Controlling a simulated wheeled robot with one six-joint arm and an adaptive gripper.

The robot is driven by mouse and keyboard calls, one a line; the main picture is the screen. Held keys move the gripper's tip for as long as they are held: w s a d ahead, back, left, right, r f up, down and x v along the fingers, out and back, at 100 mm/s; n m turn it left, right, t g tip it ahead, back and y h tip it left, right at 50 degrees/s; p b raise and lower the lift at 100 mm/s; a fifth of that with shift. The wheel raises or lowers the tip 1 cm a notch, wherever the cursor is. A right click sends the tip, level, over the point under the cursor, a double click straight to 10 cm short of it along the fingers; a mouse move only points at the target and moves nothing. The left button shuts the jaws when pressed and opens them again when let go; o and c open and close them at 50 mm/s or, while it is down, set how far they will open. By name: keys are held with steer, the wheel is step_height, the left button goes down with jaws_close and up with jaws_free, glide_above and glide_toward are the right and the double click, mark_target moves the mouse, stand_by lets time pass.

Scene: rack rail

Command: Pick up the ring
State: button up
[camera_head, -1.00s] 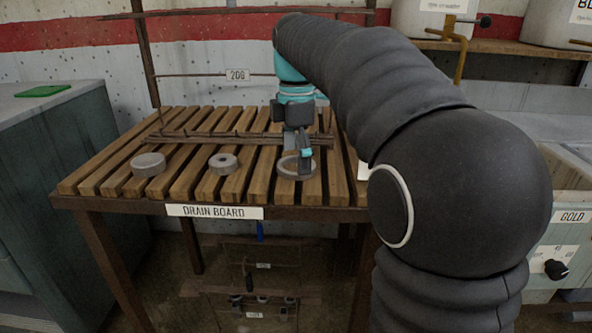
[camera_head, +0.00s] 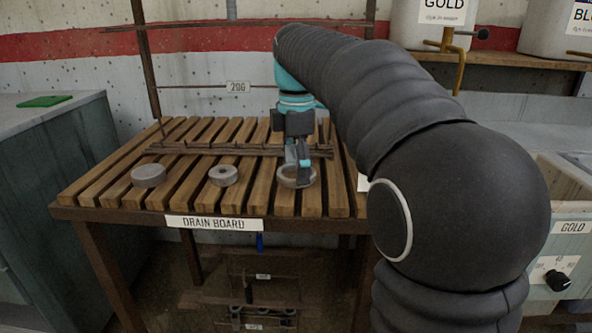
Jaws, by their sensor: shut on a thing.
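The ring (camera_head: 285,181) is grey and round with a wide opening, at the right of a row of grey round pieces on the slatted drain board (camera_head: 195,213). My gripper (camera_head: 303,172) points down at the ring and is shut on its rim on the right side. The ring sits at or just above the slats; I cannot tell if it is clear of them. My gripper hides part of the ring's right and back rim.
A solid grey disc (camera_head: 148,176) and a thick disc with a small hole (camera_head: 223,175) lie to the left on the slats. A thin brown rail (camera_head: 215,149) runs behind them. A grey-green cabinet (camera_head: 60,190) stands left, and a basin unit stands right.

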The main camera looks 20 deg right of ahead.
step_height(320, 180, up, 3)
steer(key=shift+p, duration=0.35)
steer(key=s+d+r, duration=0.2)
steer(key=d+r, duration=0.1)
steer(key=d, duration=0.2)
steer(key=s+d+r+p, duration=0.1)
steer(key=s+d+r, duration=0.1)
steer(key=d+r, duration=0.2)
steer(key=shift+s+d, duration=0.25)
steer(key=shift+d, duration=0.65)
